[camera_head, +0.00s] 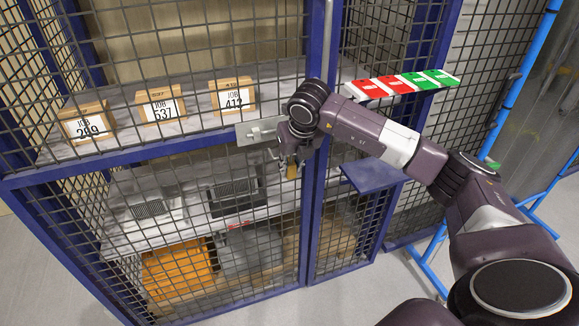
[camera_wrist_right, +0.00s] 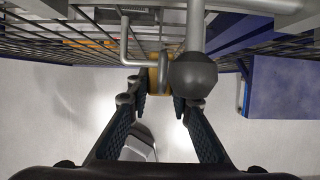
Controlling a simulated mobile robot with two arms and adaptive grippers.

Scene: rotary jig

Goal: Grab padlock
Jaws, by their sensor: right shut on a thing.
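The brass-yellow padlock (camera_head: 292,172) is by the metal latch plate (camera_head: 262,131) on the cage door, partly hidden by my right gripper (camera_head: 292,163). In the right wrist view the padlock (camera_wrist_right: 153,80) sits between the fingertips of my right gripper (camera_wrist_right: 157,103), which is shut on it. A bent grey rod and a dark round knob (camera_wrist_right: 193,75) are right beside it and hide part of it. I cannot tell whether the shackle is still through the latch. My left gripper is not in view.
The blue-framed mesh cage door (camera_head: 310,220) closes off shelves with labelled boxes (camera_head: 160,105). An orange bin (camera_head: 177,268) stands low inside. Red and green cards (camera_head: 403,83) lie on a ledge at right, and a small blue shelf (camera_head: 372,177) sticks out below.

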